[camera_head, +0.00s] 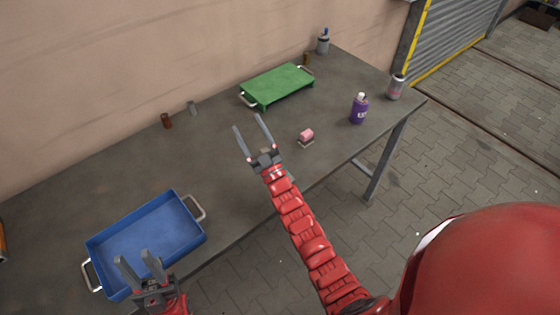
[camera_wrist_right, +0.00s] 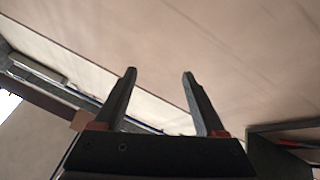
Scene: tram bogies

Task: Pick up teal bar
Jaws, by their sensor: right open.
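I cannot make out a teal bar in either view. My right gripper (camera_head: 248,121) is open and empty above the middle of the table (camera_head: 110,185), to the left of a small pink block on a grey base (camera_head: 306,137). In the right wrist view the right gripper (camera_wrist_right: 159,73) has its two fingers apart with only the wall behind them. My left gripper (camera_head: 137,256) is open and empty at the front of a blue tray (camera_head: 190,236), partly hiding its near edge.
A green tray (camera_head: 278,84) stands upside down or shallow at the back; I cannot tell which. A purple bottle (camera_head: 359,109) and a can (camera_head: 396,87) stand right, a grey bottle (camera_head: 323,43) at the back corner. Small brown (camera_head: 167,121) and grey (camera_head: 192,108) cylinders stand near the wall.

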